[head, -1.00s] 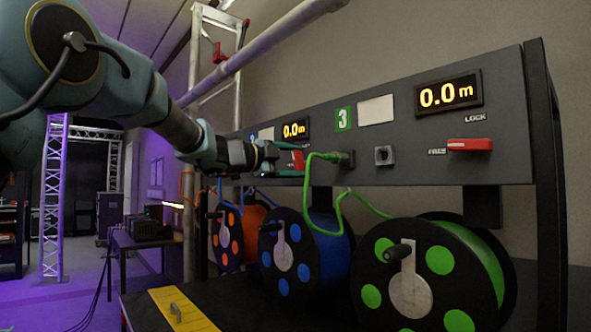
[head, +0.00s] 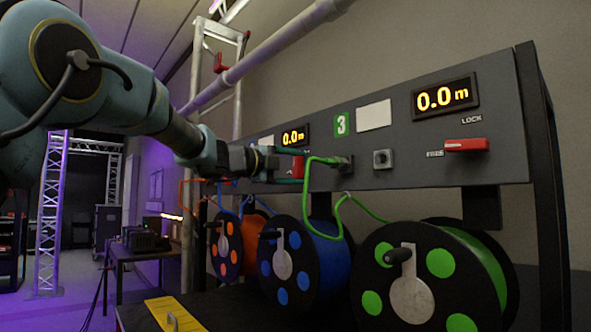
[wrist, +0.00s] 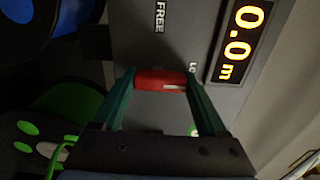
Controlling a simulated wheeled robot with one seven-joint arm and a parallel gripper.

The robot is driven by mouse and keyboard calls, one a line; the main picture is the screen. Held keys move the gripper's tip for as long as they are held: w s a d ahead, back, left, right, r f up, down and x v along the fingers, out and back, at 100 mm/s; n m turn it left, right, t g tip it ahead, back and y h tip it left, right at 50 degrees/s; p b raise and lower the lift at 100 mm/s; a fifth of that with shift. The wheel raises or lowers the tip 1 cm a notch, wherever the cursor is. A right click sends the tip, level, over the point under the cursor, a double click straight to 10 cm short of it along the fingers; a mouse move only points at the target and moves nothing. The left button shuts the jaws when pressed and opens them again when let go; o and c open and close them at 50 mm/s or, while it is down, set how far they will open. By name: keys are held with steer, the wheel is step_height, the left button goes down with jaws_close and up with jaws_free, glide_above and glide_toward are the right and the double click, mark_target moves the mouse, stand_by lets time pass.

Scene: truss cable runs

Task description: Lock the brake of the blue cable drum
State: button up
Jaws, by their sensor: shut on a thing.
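The blue cable drum (head: 320,262) stands under the panel between the orange and green drums. It also shows at the top left of the wrist view (wrist: 22,28). Its red brake lever (wrist: 160,79) is between my fingers in the wrist view, with a finger at each end. The lever lies across the picture, its right end by the partly hidden LOCK label (wrist: 193,68); the FREE label (wrist: 159,17) is apart from it. In the head view the lever (head: 298,166) looks upright, partly hidden by my gripper (head: 290,166). My gripper is shut on it.
The grey panel (head: 420,145) carries displays reading 0.0 m. A green cable (head: 345,200) hangs from a socket close right of my gripper. The green drum (head: 440,275) has its own red lever (head: 466,145), lying level. The orange drum (head: 232,245) is at the left.

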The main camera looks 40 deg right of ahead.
steer(key=shift+f, duration=0.1)
steer(key=o, duration=1.3)
steer(key=shift+a, duration=0.15)
steer(key=a+b, duration=0.2)
steer(key=a, duration=0.8)
steer(key=shift+w+a, duration=0.3)
